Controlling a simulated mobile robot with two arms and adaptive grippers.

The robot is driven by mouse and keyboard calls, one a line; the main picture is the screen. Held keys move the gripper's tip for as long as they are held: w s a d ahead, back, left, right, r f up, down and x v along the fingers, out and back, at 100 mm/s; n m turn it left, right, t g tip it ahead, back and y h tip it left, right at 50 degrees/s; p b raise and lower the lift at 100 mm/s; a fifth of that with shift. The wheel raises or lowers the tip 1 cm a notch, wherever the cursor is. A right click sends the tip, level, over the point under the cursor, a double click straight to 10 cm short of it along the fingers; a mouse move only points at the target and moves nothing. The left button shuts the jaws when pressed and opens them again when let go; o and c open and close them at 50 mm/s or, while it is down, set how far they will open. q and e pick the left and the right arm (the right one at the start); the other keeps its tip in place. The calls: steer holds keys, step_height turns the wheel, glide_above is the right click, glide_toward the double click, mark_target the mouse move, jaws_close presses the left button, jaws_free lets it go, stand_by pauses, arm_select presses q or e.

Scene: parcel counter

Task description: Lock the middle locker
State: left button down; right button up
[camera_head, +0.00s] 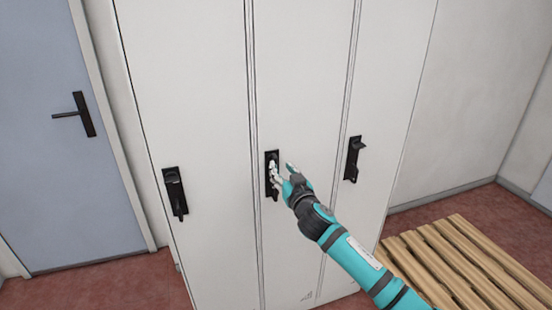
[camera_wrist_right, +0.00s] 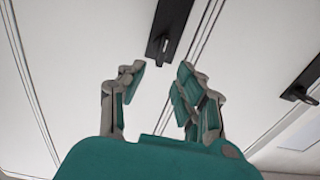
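The middle locker (camera_head: 290,90) is a tall, pale grey door and looks closed. Its black latch (camera_head: 270,157) sits at mid-height on a narrow plate and also shows in the right wrist view (camera_wrist_right: 172,22). My fingers partly cover the latch in the head view, so I cannot tell its handle position for sure. My right gripper (camera_head: 281,170) is in front of the latch. In the right wrist view, its fingers (camera_wrist_right: 160,74) are spread with nothing between them, and the latch lies beyond their tips. My left gripper is not in view.
The left locker's latch (camera_head: 175,192) has its handle hanging down. The right locker's latch (camera_head: 352,160) has its handle sticking out near the top. A wooden pallet (camera_head: 470,262) lies on the red floor at the lower right. A blue-grey door (camera_head: 50,170) is at the left.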

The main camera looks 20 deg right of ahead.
mark_target(276, 161)
steer(key=w, duration=0.6)
steer(key=shift+a, duration=0.1)
jaws_close()
